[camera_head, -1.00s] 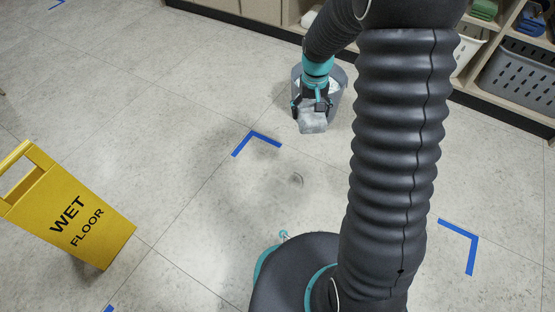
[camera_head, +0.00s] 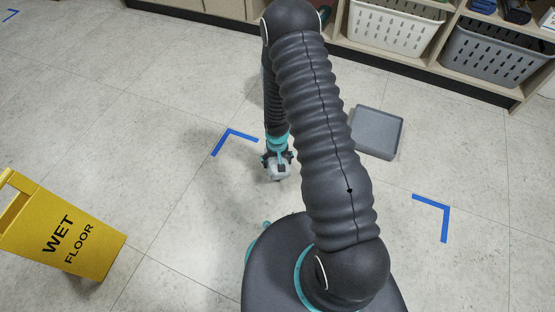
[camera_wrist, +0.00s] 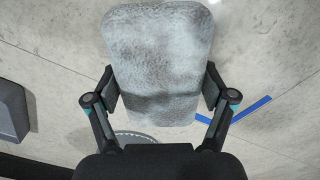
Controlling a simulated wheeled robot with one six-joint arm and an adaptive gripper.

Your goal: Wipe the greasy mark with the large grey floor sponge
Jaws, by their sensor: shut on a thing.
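My gripper (camera_head: 278,163) is shut on the large grey sponge (camera_wrist: 160,60). The sponge is a pale, mottled grey pad that sticks out ahead of my fingers in the wrist view. In the head view the sponge (camera_head: 279,174) hangs low, at or close above the floor; I cannot tell whether it touches. It is just right of and below a blue corner mark (camera_head: 230,134). I cannot make out the greasy mark clearly now; the place where a faint smudge showed earlier is covered by my gripper and sponge.
An empty grey tray (camera_head: 378,132) lies on the floor to the right, beyond my arm. A yellow wet floor sign (camera_head: 62,228) stands at left. Shelves with a white basket (camera_head: 395,27) and a grey basket (camera_head: 495,52) line the back. Another blue corner mark (camera_head: 443,207) is at right.

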